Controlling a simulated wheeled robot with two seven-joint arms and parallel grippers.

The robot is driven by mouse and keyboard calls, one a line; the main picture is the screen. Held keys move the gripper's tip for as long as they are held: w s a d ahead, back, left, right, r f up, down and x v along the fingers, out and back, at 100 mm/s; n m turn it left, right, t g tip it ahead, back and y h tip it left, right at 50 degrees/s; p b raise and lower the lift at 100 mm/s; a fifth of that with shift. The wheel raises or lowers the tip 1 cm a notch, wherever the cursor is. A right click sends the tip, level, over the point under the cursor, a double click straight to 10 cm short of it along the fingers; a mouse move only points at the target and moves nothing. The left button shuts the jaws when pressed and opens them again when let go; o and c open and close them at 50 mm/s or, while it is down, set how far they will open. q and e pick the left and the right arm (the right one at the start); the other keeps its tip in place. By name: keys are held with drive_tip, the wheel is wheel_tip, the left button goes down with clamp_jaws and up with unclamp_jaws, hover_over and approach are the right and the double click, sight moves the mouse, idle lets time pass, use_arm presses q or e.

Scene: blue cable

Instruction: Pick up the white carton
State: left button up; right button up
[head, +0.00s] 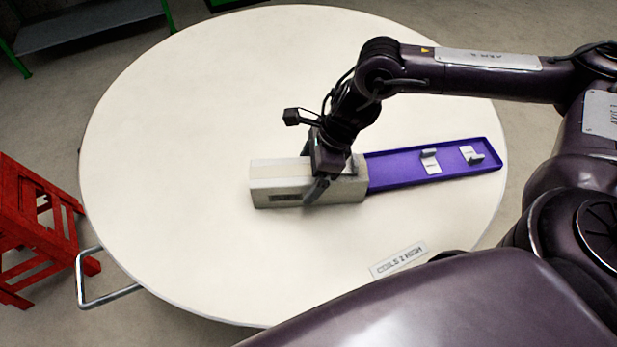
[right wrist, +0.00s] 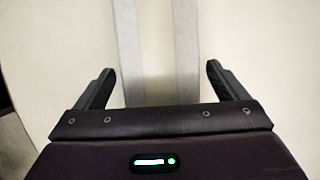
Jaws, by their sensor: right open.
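The white carton (head: 275,185) is a long, pale grey-white box with a small dark label on its near side. It lies near the middle of the round table. My right gripper (head: 311,180) is over the carton, pointing down, with one finger in front of its near side. In the right wrist view the carton's top (right wrist: 155,60) runs between the two spread fingers of the right gripper (right wrist: 158,72), with a gap on each side. My left gripper is not in view.
A purple tray (head: 395,180) with two small white pieces adjoins the carton's right end. A label plate (head: 398,259) lies near the front edge of the white round table (head: 180,150). The table's left and back are clear. A red stand (head: 35,230) is at left.

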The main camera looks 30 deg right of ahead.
drive_tip(key=shift+x, duration=1.2)
drive_tip(key=c, duration=1.6)
drive_tip(key=shift+w+r, duration=0.15)
drive_tip(key=shift+c, duration=0.8)
